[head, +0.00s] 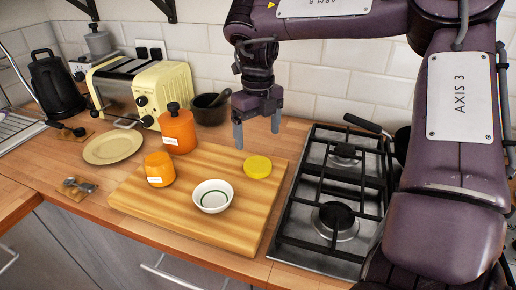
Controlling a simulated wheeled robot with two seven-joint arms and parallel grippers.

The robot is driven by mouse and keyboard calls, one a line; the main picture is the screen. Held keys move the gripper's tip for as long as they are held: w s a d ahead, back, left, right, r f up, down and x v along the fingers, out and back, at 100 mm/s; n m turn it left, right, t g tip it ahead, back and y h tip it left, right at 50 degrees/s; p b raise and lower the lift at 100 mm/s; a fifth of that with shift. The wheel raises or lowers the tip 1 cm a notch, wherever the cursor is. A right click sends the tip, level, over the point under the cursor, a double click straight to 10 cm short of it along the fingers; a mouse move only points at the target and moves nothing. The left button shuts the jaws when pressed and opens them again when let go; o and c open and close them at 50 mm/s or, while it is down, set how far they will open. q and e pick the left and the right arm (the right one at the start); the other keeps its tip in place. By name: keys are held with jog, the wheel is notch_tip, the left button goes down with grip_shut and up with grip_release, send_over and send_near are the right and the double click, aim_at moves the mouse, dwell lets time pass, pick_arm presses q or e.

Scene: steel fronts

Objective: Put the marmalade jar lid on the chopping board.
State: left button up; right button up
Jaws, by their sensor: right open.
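A yellow lid (258,167) lies flat on the wooden chopping board (230,235), toward its right side. An orange jar (159,168) with a white label stands on the left part of the board. A larger orange jar (178,130) with a dark-knobbed orange top stands at the board's back left corner. My right gripper (257,140) is open and empty, pointing down above and behind the yellow lid, apart from it. My left gripper is not in view.
A white bowl (213,196) with a green ring sits on the board. The gas hob (335,205) is close on the right. A plate (113,147), yellow toaster (160,90), dark mortar (210,109) and black kettle (55,86) stand left and behind.

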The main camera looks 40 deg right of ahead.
jog(key=shift+r, duration=1.8)
jog(key=shift+f, duration=0.1)
